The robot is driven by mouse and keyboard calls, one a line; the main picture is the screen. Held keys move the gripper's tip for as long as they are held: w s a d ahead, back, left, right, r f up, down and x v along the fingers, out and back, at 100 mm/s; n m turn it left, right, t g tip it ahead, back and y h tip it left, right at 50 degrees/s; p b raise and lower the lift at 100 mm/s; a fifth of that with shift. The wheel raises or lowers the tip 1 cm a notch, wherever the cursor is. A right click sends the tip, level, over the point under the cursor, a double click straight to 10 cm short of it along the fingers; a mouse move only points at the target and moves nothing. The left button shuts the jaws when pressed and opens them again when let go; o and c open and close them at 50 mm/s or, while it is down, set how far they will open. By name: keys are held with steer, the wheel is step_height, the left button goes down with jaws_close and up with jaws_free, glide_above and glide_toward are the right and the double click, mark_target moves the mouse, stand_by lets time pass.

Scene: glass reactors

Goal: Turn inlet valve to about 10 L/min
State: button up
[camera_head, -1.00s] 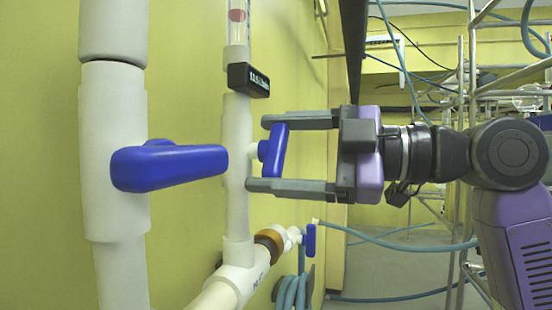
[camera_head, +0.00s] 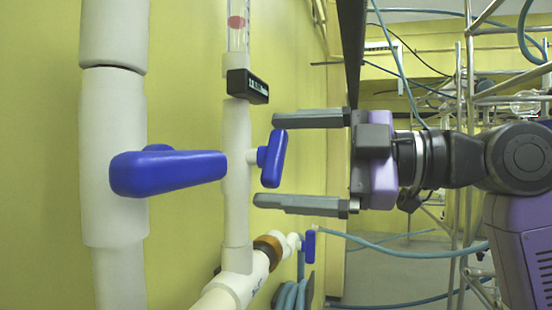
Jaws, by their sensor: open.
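A blue valve handle (camera_head: 273,159) sits on the thin white vertical pipe (camera_head: 237,150), slightly tilted from upright. My gripper (camera_head: 265,160) comes in from the right with its fingers apart, one above and one below the handle. The fingers appear clear of the handle, with a wider gap below it than before. A black flow display (camera_head: 247,86) is on the pipe above, but its digits are too small to read. A clear flow tube with a red float (camera_head: 237,22) stands above the display.
A thick white pipe with a large blue handle (camera_head: 168,172) stands at the left, nearer the camera. A lower pipe with a brown ring (camera_head: 268,249) and a small blue handle (camera_head: 310,245) lies below. Blue hoses (camera_head: 400,250) and a metal frame (camera_head: 468,120) are behind my arm.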

steer(key=v, duration=0.6)
steer(key=shift+d+b, duration=0.15)
steer(key=shift+b, duration=0.25)
